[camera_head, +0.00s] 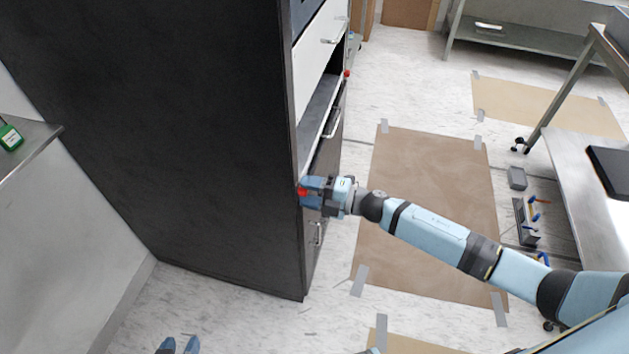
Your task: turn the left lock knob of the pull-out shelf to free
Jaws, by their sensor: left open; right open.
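The dark cabinet's near front edge carries a red knob (303,191), the left lock knob, beside the open bay of the pull-out shelf (317,115). My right gripper (308,191) is at this knob with its blue fingers open, one on each side of it in the picture. The fingers partly cover the knob, so I cannot tell whether they touch it or how it is turned. A second red knob (347,73) shows at the far front edge. My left gripper (178,345) is open and low at the bottom edge, away from the cabinet; only its fingertips show.
The dark cabinet (180,120) fills the left, with a white drawer (322,50) above and handled doors below. Brown floor sheets (430,210) lie taped in front. A steel table (590,190) stands right, with tools and a grey block (517,178) nearby. Floor between is mostly clear.

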